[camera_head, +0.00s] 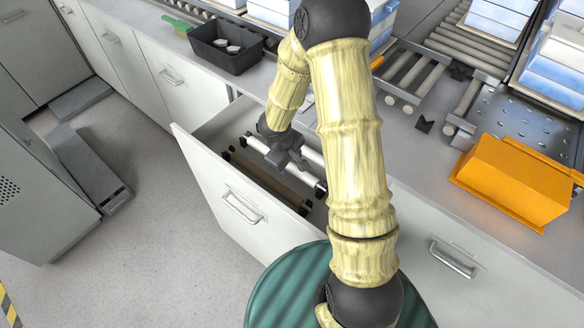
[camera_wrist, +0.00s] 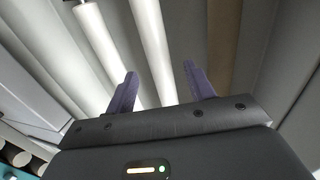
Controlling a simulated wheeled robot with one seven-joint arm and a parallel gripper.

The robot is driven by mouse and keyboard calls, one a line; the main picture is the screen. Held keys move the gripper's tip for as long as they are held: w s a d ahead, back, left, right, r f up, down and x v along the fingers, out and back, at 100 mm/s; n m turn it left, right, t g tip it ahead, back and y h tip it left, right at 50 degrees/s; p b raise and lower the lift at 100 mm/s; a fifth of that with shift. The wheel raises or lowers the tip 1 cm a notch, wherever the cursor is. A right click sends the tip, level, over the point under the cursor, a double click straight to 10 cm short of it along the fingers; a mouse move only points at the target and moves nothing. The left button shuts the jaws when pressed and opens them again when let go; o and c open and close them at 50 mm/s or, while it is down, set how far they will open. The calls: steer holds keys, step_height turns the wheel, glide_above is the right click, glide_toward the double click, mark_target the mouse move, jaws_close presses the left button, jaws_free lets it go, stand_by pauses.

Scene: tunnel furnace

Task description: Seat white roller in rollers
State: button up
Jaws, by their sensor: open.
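My gripper (camera_head: 296,165) reaches down into an open white drawer (camera_head: 212,190) in the head view. In the wrist view my gripper (camera_wrist: 160,72) has its two fingers apart, with nothing clearly held. A white roller (camera_wrist: 152,40) runs lengthwise between the fingertips in that picture; whether they touch it cannot be told. A second white roller (camera_wrist: 97,45) lies to its left. White rollers (camera_head: 309,177) also show in the drawer in the head view, partly hidden by my gripper. The conveyor rollers (camera_head: 408,75) stand on the counter at the upper right.
A brown roller (camera_head: 262,180) lies in the drawer, nearer its front. An orange bin (camera_head: 515,178), a black tray (camera_head: 225,50) and stacks of blue-white boxes (camera_head: 490,20) are on the counter. The drawer walls surround my gripper.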

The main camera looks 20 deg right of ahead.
mark_target(292, 167)
steer(key=shift+x, duration=1.75)
jaws_close()
steer(key=shift+w+r+p, duration=0.1)
steer(key=shift+r+p, duration=1.35)
steer(key=shift+r, duration=0.8)
steer(key=shift+d+r+p, duration=0.1)
steer(key=shift+r+p, duration=0.3)
steer(key=shift+r, duration=0.15)
steer(key=shift+r+p, duration=1.4)
steer(key=shift+r, duration=0.35)
